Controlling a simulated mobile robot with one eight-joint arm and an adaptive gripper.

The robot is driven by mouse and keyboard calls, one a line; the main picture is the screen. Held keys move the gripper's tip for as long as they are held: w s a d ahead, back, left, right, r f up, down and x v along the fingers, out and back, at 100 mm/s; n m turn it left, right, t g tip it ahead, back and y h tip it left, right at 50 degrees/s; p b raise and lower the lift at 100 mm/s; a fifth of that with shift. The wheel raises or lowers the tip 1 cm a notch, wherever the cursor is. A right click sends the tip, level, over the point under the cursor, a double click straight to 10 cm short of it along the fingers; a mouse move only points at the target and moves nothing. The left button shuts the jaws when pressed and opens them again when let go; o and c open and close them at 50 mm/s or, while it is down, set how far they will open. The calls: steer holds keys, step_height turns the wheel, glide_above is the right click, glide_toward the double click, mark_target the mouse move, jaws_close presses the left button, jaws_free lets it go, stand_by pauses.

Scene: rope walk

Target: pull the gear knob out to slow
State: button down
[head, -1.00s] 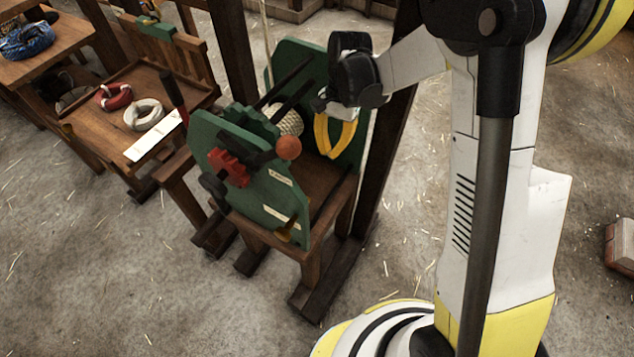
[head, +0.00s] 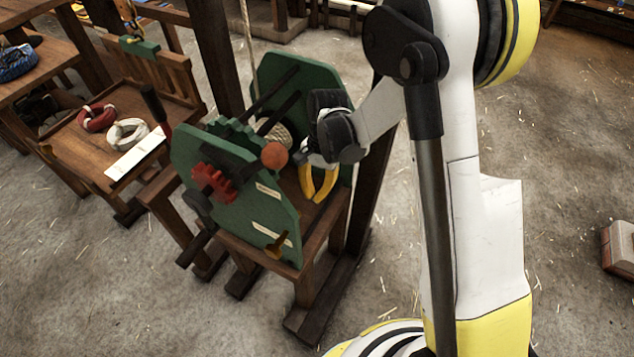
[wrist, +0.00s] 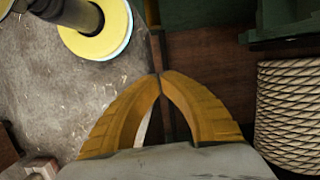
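A brass-coloured knob (head: 277,246) sticks out low on the front green plate (head: 228,215) of the rope machine, just below a pale label. It seems to be the gear knob, but the label is too small to read. My gripper (head: 318,200) hangs behind the front plate, over the machine's wooden bed, apart from the knob. In the wrist view my gripper's yellow fingers (wrist: 160,74) meet at the tips, with nothing between them. The knob does not show in the wrist view.
An orange ball handle (head: 275,155) and a red gear (head: 212,183) stand out from the front plate. A coil of rope (wrist: 288,115) is close right of my fingers. A bench (head: 70,160) with rope rings stands left. The floor in front is clear.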

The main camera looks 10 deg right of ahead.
steer(key=shift+s+a+r+b, duration=0.15)
steer(key=shift+s+a+r, duration=0.15)
steer(key=shift+s+a, duration=0.35)
steer(key=shift+s+a+r+b, duration=0.2)
steer(key=shift+s+a, duration=0.25)
steer(key=shift+s, duration=0.4)
steer(key=shift+s+a, duration=0.9)
steer(key=shift+s, duration=0.3)
steer(key=shift+w, duration=0.1)
steer(key=shift+w+d, duration=0.1)
steer(key=shift+d, duration=0.05)
steer(key=w+d+r+p, duration=0.2)
steer(key=w+r, duration=0.3)
steer(key=r, duration=0.4)
steer(key=shift+d+p, duration=0.3)
steer(key=shift+d, duration=0.5)
